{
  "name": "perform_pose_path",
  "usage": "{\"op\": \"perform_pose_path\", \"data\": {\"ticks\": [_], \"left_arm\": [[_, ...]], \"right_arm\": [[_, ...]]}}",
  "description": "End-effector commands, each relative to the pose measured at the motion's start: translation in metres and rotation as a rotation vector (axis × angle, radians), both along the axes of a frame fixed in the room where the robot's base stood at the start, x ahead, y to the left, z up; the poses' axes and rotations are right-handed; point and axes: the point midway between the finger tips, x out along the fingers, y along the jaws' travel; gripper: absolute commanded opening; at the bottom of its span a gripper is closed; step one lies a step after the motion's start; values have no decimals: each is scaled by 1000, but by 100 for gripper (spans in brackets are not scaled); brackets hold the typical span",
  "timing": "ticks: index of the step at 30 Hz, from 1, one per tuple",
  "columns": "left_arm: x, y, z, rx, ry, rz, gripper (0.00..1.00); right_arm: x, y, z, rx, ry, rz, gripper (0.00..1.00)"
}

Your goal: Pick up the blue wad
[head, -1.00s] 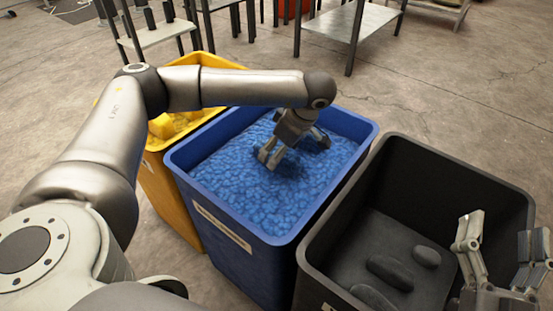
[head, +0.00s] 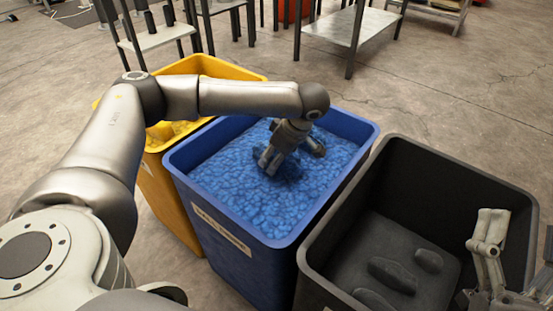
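The blue bin (head: 178,164) stands in the middle, filled with a lumpy mass of blue wads (head: 235,185). No single wad stands out clearly from the rest. My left gripper (head: 288,170) reaches down into the bin from above. Its fingers are spread apart, and their tips are at the surface of the blue filling. The area between the fingers is in shadow, and I see no wad clearly held there. My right gripper (head: 520,245) is above the right side of the black bin, partly cut off by the picture edge, with its fingers apart and empty.
The black bin (head: 322,225) to the right holds a few dark lumps (head: 392,272). A yellow bin (head: 178,215) with yellow filling stands left of the blue one. Metal tables (head: 352,25) stand behind.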

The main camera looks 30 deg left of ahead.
Motion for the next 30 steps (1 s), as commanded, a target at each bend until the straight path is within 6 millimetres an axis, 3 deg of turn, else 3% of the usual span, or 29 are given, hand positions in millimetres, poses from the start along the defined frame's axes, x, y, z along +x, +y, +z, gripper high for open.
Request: {"op": "perform_pose_path", "data": {"ticks": [3, 17, 23, 30], "left_arm": [[0, 0, 0, 0, 1, 0, 25], [0, 0, 8, 0, -1, 1, 25], [0, 0, 26, 0, -1, 1, 25], [1, 0, 61, -1, -2, 0, 25]], "right_arm": [[0, 0, 0, 0, 1, 0, 71], [5, 1, -4, -11, 40, -2, 71], [17, 1, -25, -49, 174, -10, 71], [32, -2, -66, -114, 409, -24, 71]]}}
